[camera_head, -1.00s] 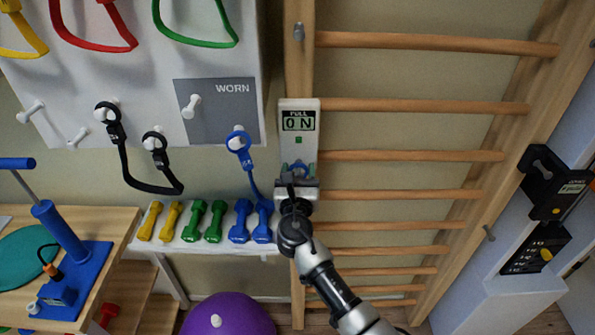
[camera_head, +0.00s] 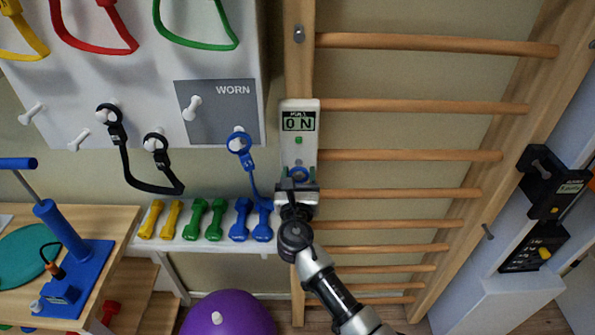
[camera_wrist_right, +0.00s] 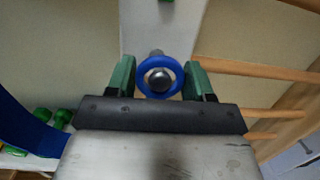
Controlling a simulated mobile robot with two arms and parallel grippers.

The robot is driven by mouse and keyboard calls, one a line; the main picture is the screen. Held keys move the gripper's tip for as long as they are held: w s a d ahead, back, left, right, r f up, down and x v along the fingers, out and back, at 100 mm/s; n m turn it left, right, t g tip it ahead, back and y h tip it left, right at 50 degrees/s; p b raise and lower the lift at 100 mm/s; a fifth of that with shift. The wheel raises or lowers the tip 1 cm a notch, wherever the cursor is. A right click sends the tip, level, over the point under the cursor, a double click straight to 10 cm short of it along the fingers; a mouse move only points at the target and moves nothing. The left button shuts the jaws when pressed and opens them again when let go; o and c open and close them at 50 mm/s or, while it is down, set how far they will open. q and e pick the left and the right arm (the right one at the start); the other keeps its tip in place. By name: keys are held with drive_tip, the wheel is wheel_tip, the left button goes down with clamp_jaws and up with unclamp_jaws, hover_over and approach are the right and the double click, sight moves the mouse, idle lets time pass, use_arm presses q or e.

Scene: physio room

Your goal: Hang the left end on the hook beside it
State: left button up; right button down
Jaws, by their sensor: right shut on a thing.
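The blue band's left ring end (camera_head: 238,141) hangs on a white peg on the board. A second blue ring (camera_head: 299,174) is at the lower part of the white force gauge (camera_head: 299,148), which reads 0 N. My right gripper (camera_head: 297,190) is just below the gauge. In the wrist view its green fingers (camera_wrist_right: 160,80) are shut on the blue ring (camera_wrist_right: 147,87), with a grey round-ended hook (camera_wrist_right: 159,78) inside its opening. I cannot tell whether the ring is around the hook or in front of it. My left gripper is out of view.
Wooden wall bars (camera_head: 410,155) rise right of the gauge. A shelf (camera_head: 215,244) with yellow, green and blue dumbbells stands below the board. A black band (camera_head: 150,186) hangs on two pegs, left of the empty WORN peg (camera_head: 191,107). A purple ball (camera_head: 228,312) lies below.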

drive_tip(key=shift+s+r+p, duration=0.1)
drive_tip(key=shift+s+p, duration=0.55)
drive_tip(key=shift+s, duration=0.95)
drive_tip(key=shift+s+p, duration=0.55)
drive_tip(key=shift+s, duration=0.55)
drive_tip(key=s+p, duration=0.2)
drive_tip(key=s, duration=0.5)
drive_tip(key=shift+s, duration=0.25)
